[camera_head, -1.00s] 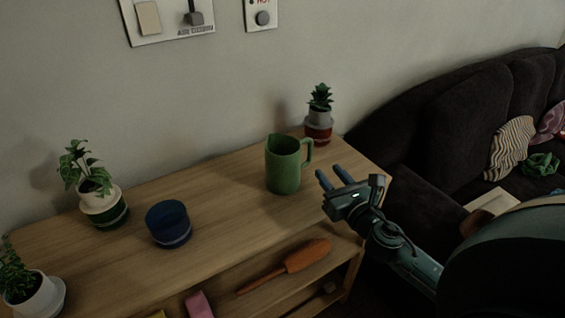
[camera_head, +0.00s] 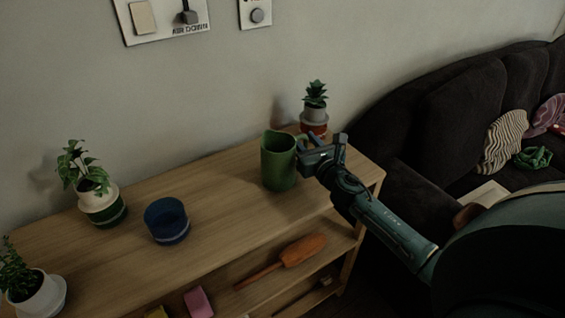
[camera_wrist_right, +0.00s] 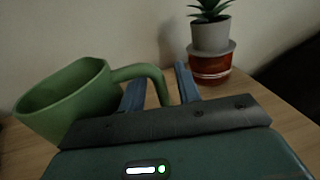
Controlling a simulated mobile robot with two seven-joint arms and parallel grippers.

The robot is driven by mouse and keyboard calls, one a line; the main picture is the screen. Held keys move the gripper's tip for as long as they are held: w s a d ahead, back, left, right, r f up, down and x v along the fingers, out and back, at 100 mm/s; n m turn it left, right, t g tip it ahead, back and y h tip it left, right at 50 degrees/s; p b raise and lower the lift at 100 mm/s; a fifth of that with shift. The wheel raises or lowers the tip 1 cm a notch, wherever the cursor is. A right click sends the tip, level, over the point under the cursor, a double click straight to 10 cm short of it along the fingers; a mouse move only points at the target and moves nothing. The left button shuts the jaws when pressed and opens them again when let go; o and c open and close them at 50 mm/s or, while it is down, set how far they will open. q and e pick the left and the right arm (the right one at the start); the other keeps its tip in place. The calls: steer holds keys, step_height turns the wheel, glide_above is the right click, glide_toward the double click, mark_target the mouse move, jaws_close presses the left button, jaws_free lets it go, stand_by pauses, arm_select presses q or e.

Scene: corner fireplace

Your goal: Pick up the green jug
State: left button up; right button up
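The green jug (camera_head: 278,163) stands upright on the wooden shelf top. Its handle faces right, toward my right gripper (camera_head: 320,147), which hides most of it in the head view. In the right wrist view the jug (camera_wrist_right: 72,100) is at the left, and its handle (camera_wrist_right: 145,72) reaches between the two blue fingers of my right gripper (camera_wrist_right: 160,85). The fingers are apart, with visible gaps beside the handle, so the gripper looks open around it. My left gripper is not in view.
A succulent pot on a red base (camera_head: 314,115) stands close behind my right gripper. A blue bowl (camera_head: 167,221) and a white plant pot (camera_head: 100,200) stand left on the shelf top (camera_head: 220,215). An orange utensil (camera_head: 300,250) lies on the lower shelf. A dark sofa (camera_head: 440,110) is right.

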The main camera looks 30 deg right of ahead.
jaws_close()
stand_by(0.3)
steer(key=shift+r, duration=0.1)
